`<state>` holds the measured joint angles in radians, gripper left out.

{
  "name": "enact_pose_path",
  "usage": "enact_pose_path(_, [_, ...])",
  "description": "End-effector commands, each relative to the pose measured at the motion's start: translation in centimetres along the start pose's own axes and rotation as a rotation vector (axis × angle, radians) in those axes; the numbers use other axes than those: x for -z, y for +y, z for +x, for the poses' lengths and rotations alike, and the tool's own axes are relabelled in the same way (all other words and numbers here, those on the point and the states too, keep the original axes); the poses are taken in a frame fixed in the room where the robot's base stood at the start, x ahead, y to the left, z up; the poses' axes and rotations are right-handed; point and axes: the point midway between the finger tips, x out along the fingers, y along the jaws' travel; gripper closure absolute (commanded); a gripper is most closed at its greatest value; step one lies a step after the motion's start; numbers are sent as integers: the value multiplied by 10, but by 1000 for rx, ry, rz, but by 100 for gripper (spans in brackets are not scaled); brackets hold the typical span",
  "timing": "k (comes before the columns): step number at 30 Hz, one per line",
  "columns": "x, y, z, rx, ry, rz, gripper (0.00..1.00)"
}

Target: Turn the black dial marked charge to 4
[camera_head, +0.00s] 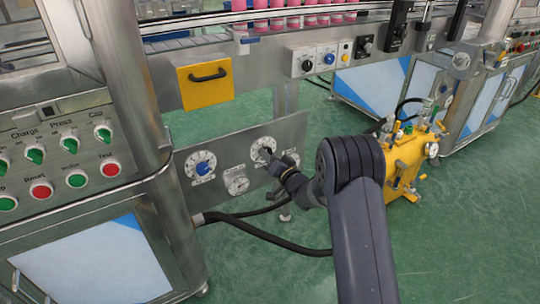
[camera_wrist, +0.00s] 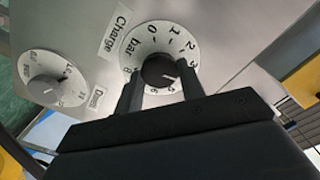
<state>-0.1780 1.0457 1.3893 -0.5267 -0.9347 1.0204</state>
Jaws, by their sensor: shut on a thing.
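The black dial marked Charge (camera_wrist: 158,70) sits at the centre of a round white scale (camera_wrist: 148,40) marked in bar. Figures 0, 1, 2 and 3 run along its upper right; the place of the 4 is hidden by a finger. A small pale mark shows on the dial's lower right side, but I cannot read its exact setting. My gripper (camera_wrist: 160,88) is shut on the dial, a finger on each side. In the head view the charge scale (camera_head: 262,147) shows on the grey panel, with my gripper (camera_head: 269,157) at its front.
A blue dial (camera_head: 203,166) and a smaller white dial (camera_head: 237,185) are on the same panel, left of my gripper. A yellow machine (camera_head: 408,160) stands to the right of my arm. A black hose (camera_head: 265,235) runs below the panel. Green floor is open in front.

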Motion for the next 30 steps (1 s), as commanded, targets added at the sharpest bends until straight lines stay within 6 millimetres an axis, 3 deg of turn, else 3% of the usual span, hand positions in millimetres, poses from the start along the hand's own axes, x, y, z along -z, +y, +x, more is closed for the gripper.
enact_pose_path(12, [1, 0, 0, 1, 2, 186, 86])
enact_pose_path(29, [1, 0, 0, 1, 3, 210, 86])
enact_pose_path(30, [1, 0, 0, 1, 3, 210, 60])
